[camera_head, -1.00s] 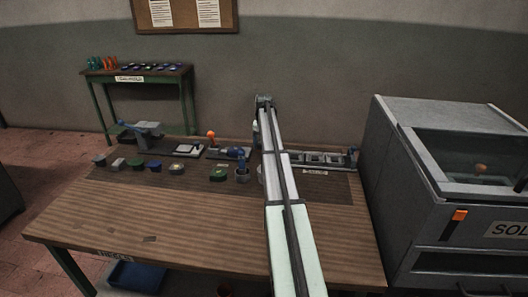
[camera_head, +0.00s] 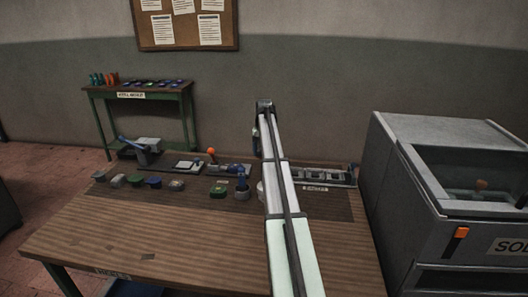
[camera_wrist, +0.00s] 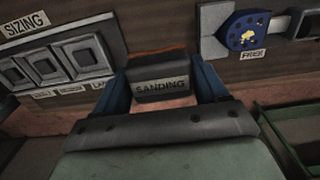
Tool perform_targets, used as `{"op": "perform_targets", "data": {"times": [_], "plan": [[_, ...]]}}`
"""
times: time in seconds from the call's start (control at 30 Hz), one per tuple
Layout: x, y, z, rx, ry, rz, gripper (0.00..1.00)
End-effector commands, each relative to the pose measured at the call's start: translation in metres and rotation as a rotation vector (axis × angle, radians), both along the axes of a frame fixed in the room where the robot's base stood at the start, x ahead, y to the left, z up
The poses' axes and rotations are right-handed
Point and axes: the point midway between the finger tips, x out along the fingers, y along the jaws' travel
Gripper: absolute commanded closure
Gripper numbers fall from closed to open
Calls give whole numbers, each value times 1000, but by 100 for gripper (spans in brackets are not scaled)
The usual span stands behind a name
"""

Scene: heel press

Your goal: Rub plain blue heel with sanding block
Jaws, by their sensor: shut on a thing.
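In the wrist view my gripper (camera_wrist: 163,72) has its two blue fingers shut on a dark grey block with an orange-brown edge, the sanding block (camera_wrist: 162,71). A "SANDING" label shows at the block's near side. A dark blue piece with a yellow patch (camera_wrist: 245,30) sits in a grey holder to the right, apart from the gripper, above a "FREE" label. In the head view a blue heel (camera_head: 154,182) lies in the row on the bench. My gripper's fingers and the block are hidden there behind my arm.
The sizing rack (camera_wrist: 61,61) with its square slots is left of the gripper in the wrist view. In the head view a lever press (camera_head: 145,147) stands at the back left of the bench (camera_head: 150,235). A large grey cabinet (camera_head: 430,135) stands right. The front bench is clear.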

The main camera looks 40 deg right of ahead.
Motion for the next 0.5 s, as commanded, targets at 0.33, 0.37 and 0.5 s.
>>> {"op": "perform_targets", "data": {"times": [0.33,0.37,0.5], "plan": [[25,33,5,-3,-4,45,52],[30,38,6,-3,-6,52,52],[53,61,13,-6,-10,85,52]]}}
